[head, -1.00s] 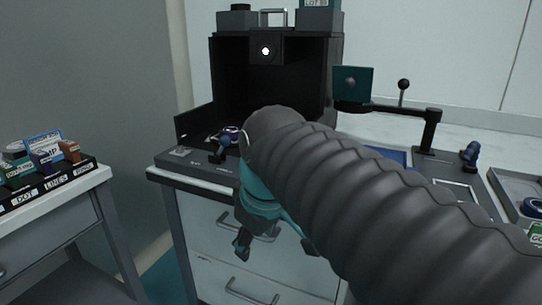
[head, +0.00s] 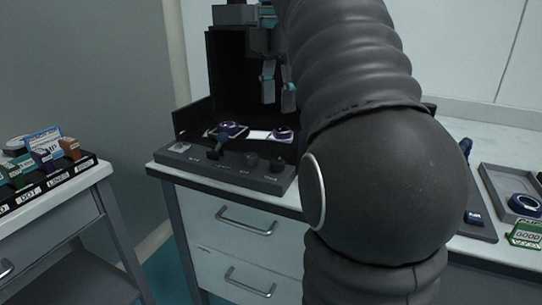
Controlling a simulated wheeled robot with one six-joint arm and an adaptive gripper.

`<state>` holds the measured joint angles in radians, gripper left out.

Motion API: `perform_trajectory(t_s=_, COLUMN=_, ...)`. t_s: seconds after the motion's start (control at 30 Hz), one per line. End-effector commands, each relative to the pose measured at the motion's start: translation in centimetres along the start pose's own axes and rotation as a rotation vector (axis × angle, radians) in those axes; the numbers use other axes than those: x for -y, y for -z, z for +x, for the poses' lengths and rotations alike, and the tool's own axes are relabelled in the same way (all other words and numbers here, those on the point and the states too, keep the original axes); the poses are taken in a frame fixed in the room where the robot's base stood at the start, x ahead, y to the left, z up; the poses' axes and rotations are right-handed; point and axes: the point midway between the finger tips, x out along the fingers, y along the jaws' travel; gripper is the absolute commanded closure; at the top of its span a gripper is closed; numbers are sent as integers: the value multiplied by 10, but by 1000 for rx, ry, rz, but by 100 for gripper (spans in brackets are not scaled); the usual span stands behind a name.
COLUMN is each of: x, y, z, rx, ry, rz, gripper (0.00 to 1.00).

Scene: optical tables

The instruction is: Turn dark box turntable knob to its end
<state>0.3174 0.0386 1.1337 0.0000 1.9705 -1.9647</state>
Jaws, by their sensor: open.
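The dark box (head: 228,75) stands open at the front on the cabinet top, partly hidden by my arm. Two small dark purple-and-white items, one on the left (head: 230,128) and one on the right (head: 280,134), sit low in it beside a white patch. A grey control panel (head: 200,165) runs along its front with small labels too small to read. My gripper (head: 278,106) points down, open and empty, above the panel's right part.
My arm covers the right middle of the view. A rack of labelled boxes (head: 45,165) stands on the left table. At right are a tray with a dark blue ring (head: 524,204) and a green GOOD box (head: 526,235). Drawers with handles (head: 247,220) are below the panel.

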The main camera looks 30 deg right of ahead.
Motion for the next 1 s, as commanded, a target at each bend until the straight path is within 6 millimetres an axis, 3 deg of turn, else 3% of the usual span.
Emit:
perform_trajectory(t_s=0.73, x=1, y=1, z=113, rx=0, ry=1, rz=3, gripper=44)
perform_trajectory(t_s=1.0, x=0, y=1, z=132, rx=1, ry=0, rz=3, gripper=44)
